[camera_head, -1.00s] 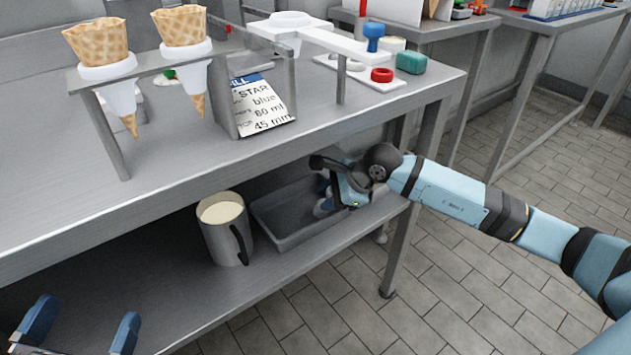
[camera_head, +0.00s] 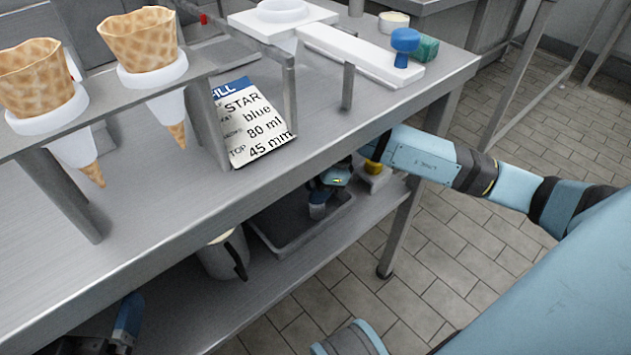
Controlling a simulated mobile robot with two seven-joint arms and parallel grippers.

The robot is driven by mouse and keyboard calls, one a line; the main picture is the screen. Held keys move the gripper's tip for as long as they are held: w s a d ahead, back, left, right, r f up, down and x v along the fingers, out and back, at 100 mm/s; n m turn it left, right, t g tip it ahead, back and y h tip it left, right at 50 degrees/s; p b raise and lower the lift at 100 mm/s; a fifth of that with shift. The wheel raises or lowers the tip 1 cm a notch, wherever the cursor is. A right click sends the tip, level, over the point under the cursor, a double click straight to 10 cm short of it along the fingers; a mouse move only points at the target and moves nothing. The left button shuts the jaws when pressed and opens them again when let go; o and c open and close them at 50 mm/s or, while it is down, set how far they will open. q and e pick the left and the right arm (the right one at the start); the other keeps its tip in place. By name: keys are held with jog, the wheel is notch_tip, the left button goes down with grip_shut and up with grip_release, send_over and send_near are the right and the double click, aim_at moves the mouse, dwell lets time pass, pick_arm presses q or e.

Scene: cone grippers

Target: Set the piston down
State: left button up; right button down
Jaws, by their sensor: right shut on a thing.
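My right gripper (camera_head: 320,200) reaches under the table edge and points down over the grey tray (camera_head: 308,244) on the lower shelf. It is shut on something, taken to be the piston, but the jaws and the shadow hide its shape. I cannot tell whether it touches the tray floor. Part of my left gripper (camera_head: 124,322) shows at the lower left edge, with one blue finger visible. Its opening is not clear.
A grey jug (camera_head: 222,255) stands left of the tray. The steel table top (camera_head: 330,155) overhangs the shelf. Above are two cones (camera_head: 140,48) in a rack, an order card (camera_head: 250,122) and a blue knob (camera_head: 405,40). A yellow item (camera_head: 374,168) is beside my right arm.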

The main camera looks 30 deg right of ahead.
jog(key=c, duration=1.3)
grip_release()
jog(key=shift+f, duration=0.1)
jog(key=o, duration=0.5)
